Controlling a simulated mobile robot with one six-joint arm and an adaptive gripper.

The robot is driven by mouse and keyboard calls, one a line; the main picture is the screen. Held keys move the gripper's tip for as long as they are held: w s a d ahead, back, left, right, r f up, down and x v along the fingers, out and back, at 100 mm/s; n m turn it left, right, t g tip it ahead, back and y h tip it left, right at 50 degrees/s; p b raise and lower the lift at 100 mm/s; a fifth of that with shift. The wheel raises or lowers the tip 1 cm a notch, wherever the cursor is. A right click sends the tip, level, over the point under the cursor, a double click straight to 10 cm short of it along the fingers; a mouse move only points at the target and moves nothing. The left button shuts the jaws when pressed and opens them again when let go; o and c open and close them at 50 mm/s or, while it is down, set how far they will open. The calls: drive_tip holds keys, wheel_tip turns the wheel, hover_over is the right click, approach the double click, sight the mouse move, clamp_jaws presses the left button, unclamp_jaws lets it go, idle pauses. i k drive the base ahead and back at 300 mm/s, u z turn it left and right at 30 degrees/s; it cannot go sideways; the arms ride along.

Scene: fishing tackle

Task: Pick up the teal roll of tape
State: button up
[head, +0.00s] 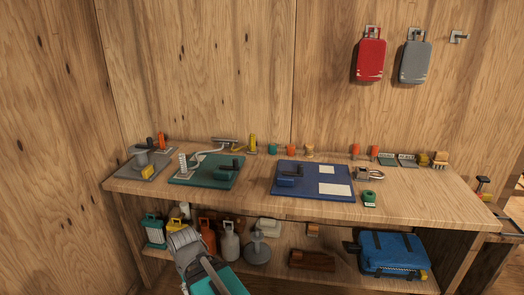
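A small teal-green roll (369,198) sits near the front edge of the workbench, right of the blue mat. It looks like the tape, with a pale spot on top. A smaller teal roll-like piece (272,149) stands at the back of the bench by the wall; I cannot tell whether it is tape or a spool. A grey and teal part that looks like my arm (205,270) rises from the bottom edge, left of centre, in front of the lower shelf. It is well away from both rolls. No fingertips can be made out.
The bench (420,205) has clear wood at its right front. A blue mat (283,193) and a green mat (190,182) carry tools. Metal pliers-like hardware (368,174) lies just behind the green roll. Bottles and a blue bag (392,252) fill the shelf below.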

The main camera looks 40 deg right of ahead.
sight(273, 146)
drive_tip(key=u, duration=0.2)
drive_tip(key=k, duration=1.3)
drive_tip(key=z, duration=0.65)
drive_tip(key=i, duration=1.05)
drive_tip(key=u, duration=0.05)
